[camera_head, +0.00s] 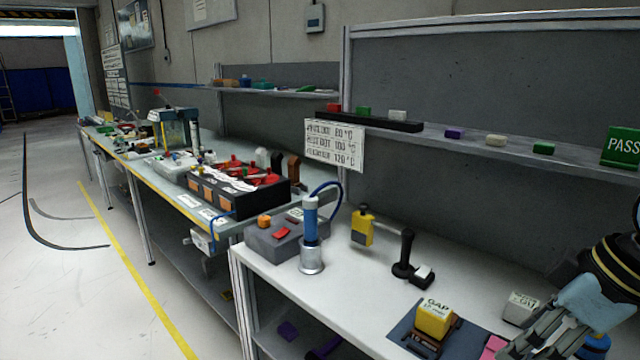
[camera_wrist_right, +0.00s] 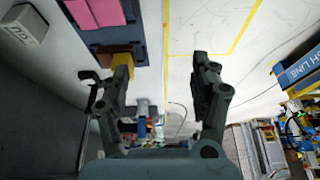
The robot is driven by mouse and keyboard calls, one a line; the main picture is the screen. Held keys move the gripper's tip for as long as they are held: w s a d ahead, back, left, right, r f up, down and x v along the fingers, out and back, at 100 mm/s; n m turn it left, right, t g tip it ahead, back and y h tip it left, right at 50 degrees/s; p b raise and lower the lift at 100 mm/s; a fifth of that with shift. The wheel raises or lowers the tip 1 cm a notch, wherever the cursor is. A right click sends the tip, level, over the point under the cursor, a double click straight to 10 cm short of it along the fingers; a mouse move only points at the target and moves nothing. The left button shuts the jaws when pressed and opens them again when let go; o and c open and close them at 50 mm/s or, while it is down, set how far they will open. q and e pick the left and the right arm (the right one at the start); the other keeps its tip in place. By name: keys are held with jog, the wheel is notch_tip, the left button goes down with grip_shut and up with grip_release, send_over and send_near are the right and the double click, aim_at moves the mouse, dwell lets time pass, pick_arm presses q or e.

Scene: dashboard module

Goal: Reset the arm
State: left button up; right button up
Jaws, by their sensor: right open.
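My right gripper (camera_head: 520,345) comes in at the lower right corner of the head view, over the front right of the white bench (camera_head: 350,292). Its fingers are partly cut off by the frame edge. In the right wrist view, my right gripper (camera_wrist_right: 163,70) is open, with its two fingers apart and nothing held between them. Beyond the fingers lie the bench edge and the pale floor. My left gripper is not in view.
A yellow block marked GAP (camera_head: 434,318) stands close left of my right gripper. A white block (camera_head: 520,307) and a pink piece (camera_head: 492,346) are near too. A black joystick-like handle (camera_head: 404,254), yellow bottle (camera_head: 362,228) and blue cylinder (camera_head: 311,235) stand farther left.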

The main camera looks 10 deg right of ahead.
jog(key=s+a+f+m+h, duration=0.1)
jog(key=s+f+m+h, duration=0.15)
jog(key=s, duration=0.55)
jog(key=s+a+f+m+h, duration=0.15)
jog(key=s+m, duration=0.25)
jog(key=s, duration=0.4)
notch_tip(320, 180, down, 34)
jog(key=s+d+m+g+b, duration=0.1)
jog(key=s+d+b, duration=0.15)
jog(key=b, duration=0.55)
pick_arm(q)
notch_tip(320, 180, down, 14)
jog(key=b, duration=0.6)
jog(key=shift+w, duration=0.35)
pick_arm(e)
jog(key=s+f, duration=0.9)
jog(key=f, duration=0.2)
jog(key=s+d+f+g, duration=0.1)
jog(key=s+f, duration=0.8)
jog(key=f, duration=0.3)
jog(key=shift+s+d+g, duration=0.25)
jog(key=shift+s+g, duration=0.05)
jog(key=shift+f+m, duration=0.1)
jog(key=shift+m, duration=0.15)
